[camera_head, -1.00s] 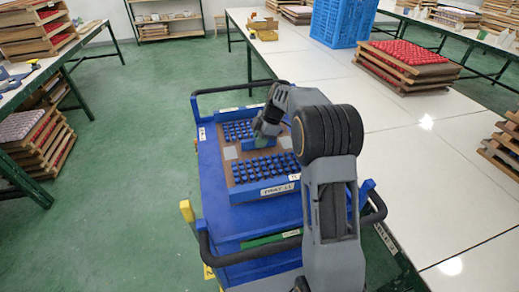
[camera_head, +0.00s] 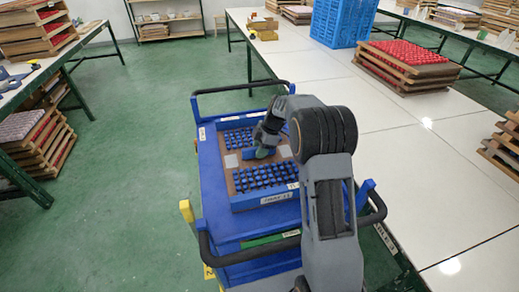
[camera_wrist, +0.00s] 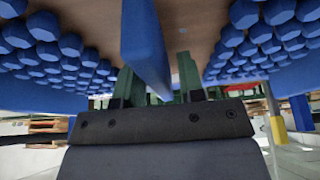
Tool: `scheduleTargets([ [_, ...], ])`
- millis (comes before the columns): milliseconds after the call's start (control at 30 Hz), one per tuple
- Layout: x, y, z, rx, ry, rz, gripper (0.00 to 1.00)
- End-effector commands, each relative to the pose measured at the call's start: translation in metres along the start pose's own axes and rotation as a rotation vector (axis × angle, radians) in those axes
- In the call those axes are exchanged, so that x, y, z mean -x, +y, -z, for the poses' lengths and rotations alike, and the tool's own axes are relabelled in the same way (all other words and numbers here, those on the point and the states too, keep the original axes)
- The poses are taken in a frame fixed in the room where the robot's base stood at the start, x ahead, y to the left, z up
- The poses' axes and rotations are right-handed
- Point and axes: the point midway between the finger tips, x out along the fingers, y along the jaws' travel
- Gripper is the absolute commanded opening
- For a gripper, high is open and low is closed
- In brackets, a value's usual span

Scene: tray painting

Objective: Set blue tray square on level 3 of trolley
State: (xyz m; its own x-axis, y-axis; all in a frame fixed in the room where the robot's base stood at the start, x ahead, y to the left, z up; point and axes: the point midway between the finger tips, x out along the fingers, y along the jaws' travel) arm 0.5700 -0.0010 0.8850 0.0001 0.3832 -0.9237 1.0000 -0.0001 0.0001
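The blue tray (camera_head: 232,205) has a brown floor with blocks of blue knobs at both ends and a white label on its front wall. It is over the top of the blue trolley (camera_head: 212,222), roughly in line with it; I cannot tell whether it rests there. My gripper (camera_head: 262,152) is at the middle of the tray. In the wrist view, the tray's blue centre bar (camera_wrist: 145,45) lies between my green fingers (camera_wrist: 160,75), with a narrow gap showing at the right finger. The trolley's lower levels are mostly hidden.
A white-topped table (camera_head: 400,150) stands close along the trolley's right side, with stacked wooden trays (camera_head: 405,65) and a blue crate (camera_head: 345,22). The trolley has black handles (camera_head: 240,87) at both ends. Green floor is open on the left.

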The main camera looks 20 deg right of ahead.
Motion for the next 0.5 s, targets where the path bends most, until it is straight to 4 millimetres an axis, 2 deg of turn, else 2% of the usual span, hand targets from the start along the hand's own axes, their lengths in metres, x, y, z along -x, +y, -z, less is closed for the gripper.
scheduleTargets([
  [367, 0.004, 0.000, 0.001, 0.000, 0.000, -0.001, 0.42],
  [500, 0.021, 0.001, 0.001, 0.001, 0.000, -0.004, 0.42],
])
